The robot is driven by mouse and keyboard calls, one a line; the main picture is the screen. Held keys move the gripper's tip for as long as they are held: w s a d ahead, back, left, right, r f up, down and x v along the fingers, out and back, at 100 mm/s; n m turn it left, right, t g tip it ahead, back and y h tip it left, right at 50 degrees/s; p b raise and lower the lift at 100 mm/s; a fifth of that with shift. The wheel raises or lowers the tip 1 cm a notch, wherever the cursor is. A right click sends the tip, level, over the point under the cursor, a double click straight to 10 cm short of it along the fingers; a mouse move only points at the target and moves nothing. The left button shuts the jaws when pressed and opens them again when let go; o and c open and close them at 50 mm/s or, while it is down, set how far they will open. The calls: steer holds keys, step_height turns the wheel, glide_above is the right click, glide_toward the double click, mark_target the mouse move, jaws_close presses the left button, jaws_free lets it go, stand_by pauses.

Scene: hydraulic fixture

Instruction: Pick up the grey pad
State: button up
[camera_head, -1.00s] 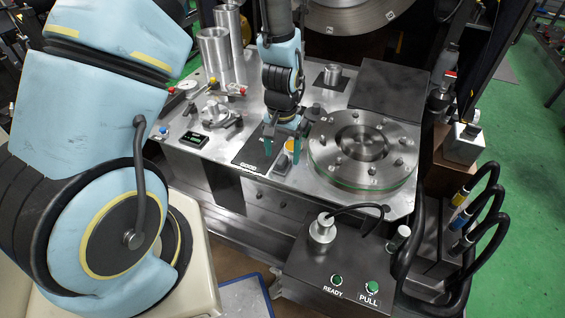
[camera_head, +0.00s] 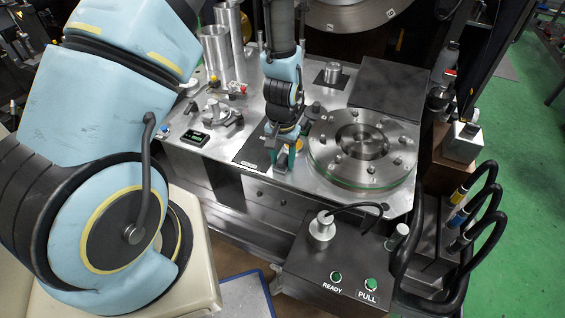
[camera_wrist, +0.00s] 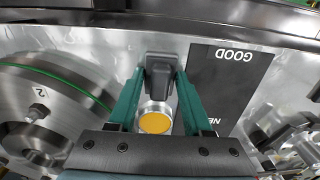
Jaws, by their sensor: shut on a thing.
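The grey pad (camera_wrist: 160,80) is a dark grey block between my gripper's green fingertips in the wrist view. My gripper (camera_head: 281,167) is shut on it near the front edge of the metal table, between the dark mat and the round flange. In the wrist view, my gripper (camera_wrist: 160,82) has a fingertip on each side of the pad. A short silver cylinder with an orange-yellow face (camera_wrist: 154,122) shows just below the pad, between the fingers. I cannot tell whether the pad touches the table. In the head view the pad is hard to make out.
The round flange (camera_head: 362,148) with bolts lies close to the right of my gripper. The dark mat marked GOOD (camera_wrist: 230,80) lies beside it on the other side. A control box (camera_head: 335,262) with green buttons stands in front. Metal cylinders (camera_head: 216,52) stand at the back left.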

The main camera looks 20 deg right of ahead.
mark_target(283, 157)
jaws_close()
step_height(283, 157, up, 10)
steer(key=shift+r+b, duration=0.1)
steer(key=shift+b, duration=0.8)
